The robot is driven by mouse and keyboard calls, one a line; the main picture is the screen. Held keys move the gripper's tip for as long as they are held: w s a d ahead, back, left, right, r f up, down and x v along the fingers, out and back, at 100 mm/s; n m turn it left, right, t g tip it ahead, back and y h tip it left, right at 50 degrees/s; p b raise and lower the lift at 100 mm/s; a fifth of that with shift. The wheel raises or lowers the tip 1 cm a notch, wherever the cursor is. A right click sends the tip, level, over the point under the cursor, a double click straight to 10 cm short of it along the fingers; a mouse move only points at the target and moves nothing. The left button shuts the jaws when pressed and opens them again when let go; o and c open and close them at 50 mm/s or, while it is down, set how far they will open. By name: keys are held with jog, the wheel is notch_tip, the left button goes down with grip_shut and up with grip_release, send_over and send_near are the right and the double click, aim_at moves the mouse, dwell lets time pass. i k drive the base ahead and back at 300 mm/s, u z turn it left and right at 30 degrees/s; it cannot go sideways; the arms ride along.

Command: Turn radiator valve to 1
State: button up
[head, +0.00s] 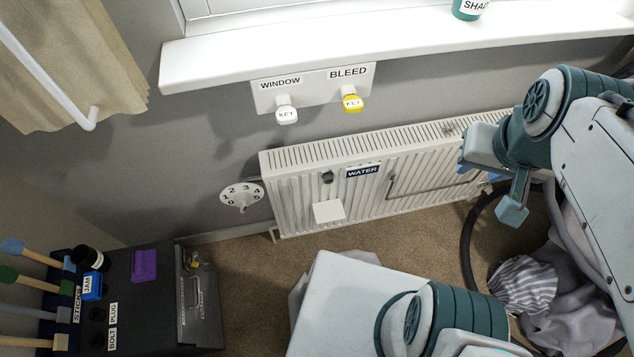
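The radiator valve (241,194) is a round white dial with black numbers at the left end of the white radiator (330,190). A small pale knob sits at its lower middle; which number it points to is too small to tell. My gripper (490,185) is at the right, in front of the radiator's right part and well away from the valve. Its two teal-and-grey fingers look spread apart, with nothing seen between them. Nothing covers the valve.
A dark box (150,300) with labelled slots and a blue jam item (92,286) stands lower left. White and yellow keys (352,101) hang above the radiator. A dark hose (470,235) and grey cloth (575,280) lie right.

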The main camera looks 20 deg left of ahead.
aim_at(243, 199)
jog(key=u, duration=0.95)
jog(key=i, duration=0.5)
jog(key=u, duration=3.2)
jog(key=k, duration=0.85)
jog(key=z, duration=0.85)
jog(key=i, duration=0.2)
